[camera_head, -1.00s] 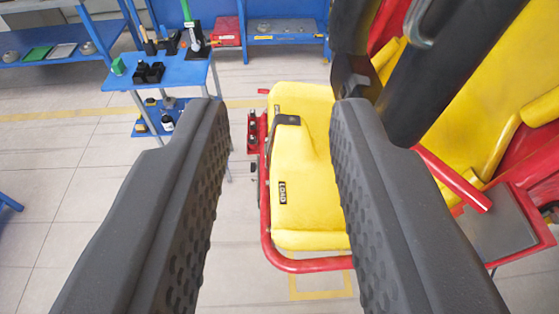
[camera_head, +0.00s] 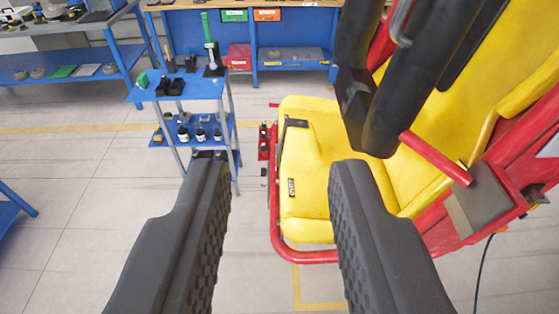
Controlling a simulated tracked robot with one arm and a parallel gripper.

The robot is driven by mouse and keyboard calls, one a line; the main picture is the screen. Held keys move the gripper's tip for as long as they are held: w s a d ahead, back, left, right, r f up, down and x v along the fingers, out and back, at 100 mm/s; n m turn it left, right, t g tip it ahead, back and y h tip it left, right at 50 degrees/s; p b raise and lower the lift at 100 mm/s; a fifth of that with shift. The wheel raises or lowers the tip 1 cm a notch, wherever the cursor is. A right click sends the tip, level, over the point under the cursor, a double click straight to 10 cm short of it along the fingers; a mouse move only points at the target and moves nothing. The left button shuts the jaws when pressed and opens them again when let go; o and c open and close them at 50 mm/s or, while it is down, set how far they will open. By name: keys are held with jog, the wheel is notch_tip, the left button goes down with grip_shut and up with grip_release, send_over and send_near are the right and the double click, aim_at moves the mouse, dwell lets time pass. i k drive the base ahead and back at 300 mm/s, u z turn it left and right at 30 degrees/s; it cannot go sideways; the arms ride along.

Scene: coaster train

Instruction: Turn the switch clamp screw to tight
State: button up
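My gripper (camera_head: 280,172) is open and empty, with its two dark textured fingers wide apart. The yellow coaster seat (camera_head: 310,190) with its red frame lies beyond the fingers, a little right of the middle. A small red bracket with dark parts (camera_head: 266,140) sits on the left side of the seat, apart from my fingers. The parts on it are too small to tell, and I cannot make out which of them, if any, is the switch clamp screw.
A blue cart (camera_head: 188,90) with bottles and small tools stands left of the seat. A workbench (camera_head: 290,72) with bins is at the back, and blue shelving (camera_head: 75,66) at the back left. Black padded restraint bars (camera_head: 405,100) hang at the upper right.

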aim_at(536, 197)
jog(key=u, duration=0.1)
jog(key=i, duration=0.95)
jog(key=z, duration=0.75)
